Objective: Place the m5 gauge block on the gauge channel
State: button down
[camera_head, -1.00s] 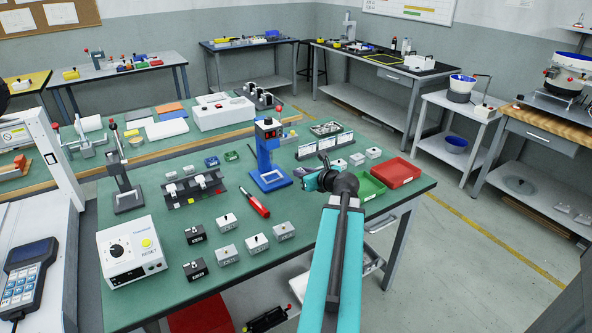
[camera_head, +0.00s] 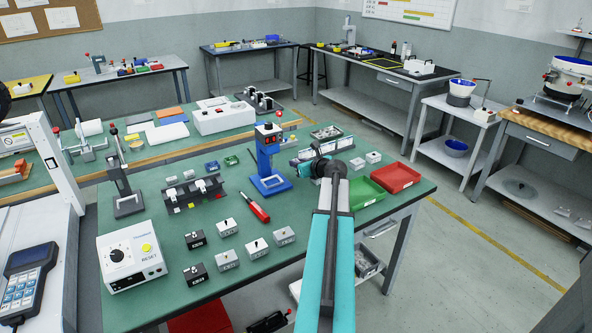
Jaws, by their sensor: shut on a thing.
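My gripper (camera_head: 304,165) is at the back right of the green bench, just right of the blue press. My dark wrist hides most of it. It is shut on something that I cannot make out. Two small grey blocks (camera_head: 365,160) stand just right of my wrist. Several grey (camera_head: 257,248) and black (camera_head: 195,272) labelled blocks stand at the front of the bench. Their labels are too small to read, so I cannot tell which is the m5 gauge block. A dark rail fixture (camera_head: 194,195) stands left of the press; I cannot tell whether it is the gauge channel.
The blue press (camera_head: 267,155) rises close left of my gripper. A green bin (camera_head: 363,193) and a red bin (camera_head: 396,178) stand at the right edge. A red-handled screwdriver (camera_head: 258,212) lies mid-bench. A control box (camera_head: 132,255) stands at the front left.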

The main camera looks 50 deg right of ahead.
jog(key=shift+w+d+f, duration=0.1)
jog(key=shift+w+d, duration=0.5)
jog(key=shift+d, duration=0.05)
jog(key=shift+f, duration=1.7)
jog(key=shift+f, duration=0.15)
jog(key=c, duration=1.7)
grip_release()
jog(key=shift+v, duration=6.05)
